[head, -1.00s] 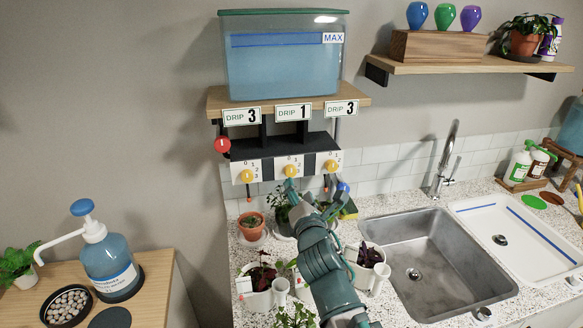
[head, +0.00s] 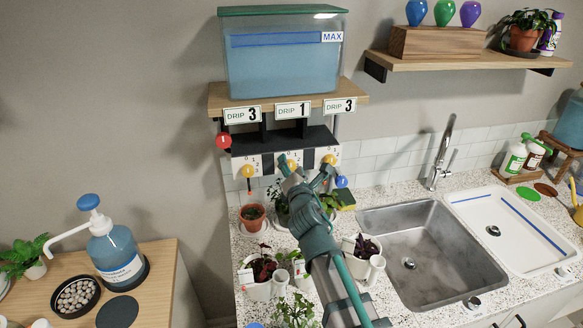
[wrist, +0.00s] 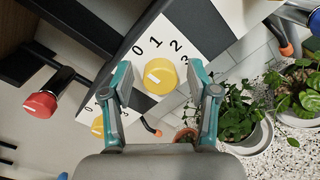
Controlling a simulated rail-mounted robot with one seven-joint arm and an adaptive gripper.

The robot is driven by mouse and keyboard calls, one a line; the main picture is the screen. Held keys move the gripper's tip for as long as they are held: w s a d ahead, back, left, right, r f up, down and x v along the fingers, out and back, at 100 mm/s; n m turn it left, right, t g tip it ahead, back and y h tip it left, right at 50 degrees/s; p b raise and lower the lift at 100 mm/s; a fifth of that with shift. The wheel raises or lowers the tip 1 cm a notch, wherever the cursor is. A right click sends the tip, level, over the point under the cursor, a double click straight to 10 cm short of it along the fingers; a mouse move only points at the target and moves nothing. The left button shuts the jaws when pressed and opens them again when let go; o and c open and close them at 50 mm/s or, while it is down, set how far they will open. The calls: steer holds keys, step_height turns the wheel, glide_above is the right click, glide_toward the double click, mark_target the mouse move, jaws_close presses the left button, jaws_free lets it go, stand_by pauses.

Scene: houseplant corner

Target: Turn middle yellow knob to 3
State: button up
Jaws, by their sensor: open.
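The middle yellow knob (wrist: 160,76) is on the white dial plate (wrist: 192,30), marked 0, 1, 2 and 3, under the water tank. In the wrist view its white mark lies on the knob's left part, toward the 0 side and away from the 3. My gripper (wrist: 160,84) is open, with one finger on each side of this knob. I see no clear finger contact. In the head view my gripper (head: 302,172) mostly hides the middle knob. The sign above it reads DRIP 1 (head: 293,110).
The left yellow knob (head: 247,171) and right yellow knob (head: 329,160) flank the middle one. A red knob (head: 223,141) is on the left side. Potted plants (head: 253,214) stand on the counter below. The sink (head: 420,245) is to the right.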

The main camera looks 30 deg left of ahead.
jaws_close()
stand_by(0.3)
